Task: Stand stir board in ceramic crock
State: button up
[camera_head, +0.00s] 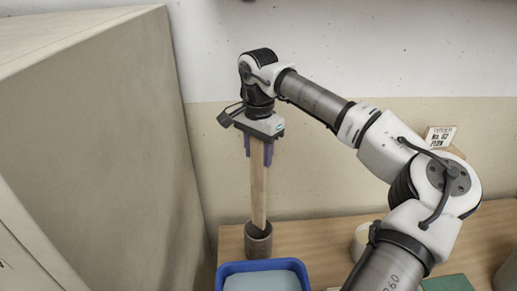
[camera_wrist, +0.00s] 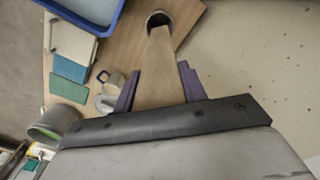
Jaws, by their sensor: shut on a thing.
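My gripper (camera_head: 258,158) is shut on the upper part of the stir board (camera_head: 258,190), a long pale wooden slat held upright. The purple fingers show on both sides of the board in the wrist view (camera_wrist: 157,82). The ceramic crock (camera_head: 258,246) is a small grey-brown cylinder standing on the table below my gripper. The board's lower end reaches the crock's mouth and appears to be just inside it; how deep is hidden. In the wrist view the crock's dark opening (camera_wrist: 157,18) shows at the far end of the board (camera_wrist: 160,70).
A blue tub (camera_head: 228,267) with pale contents stands close in front of the crock. A mug (camera_wrist: 112,82), tiles (camera_wrist: 70,68) and a grey-green bucket (camera_wrist: 52,122) stand on the wooden table. A big grey cabinet (camera_head: 110,130) rises at the left. A labelled card (camera_head: 440,137) stands behind my arm.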

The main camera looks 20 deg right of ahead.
aim_at(259, 178)
jog(key=shift+f+b, duration=2.6)
jog(key=shift+f, duration=1.8)
jog(key=o, duration=1.3)
jog(key=shift+c, duration=0.2)
notch_tip(259, 178, up, 14)
jog(key=shift+f+b, duration=0.1)
jog(key=shift+b, duration=0.7)
jog(key=shift+s, duration=0.1)
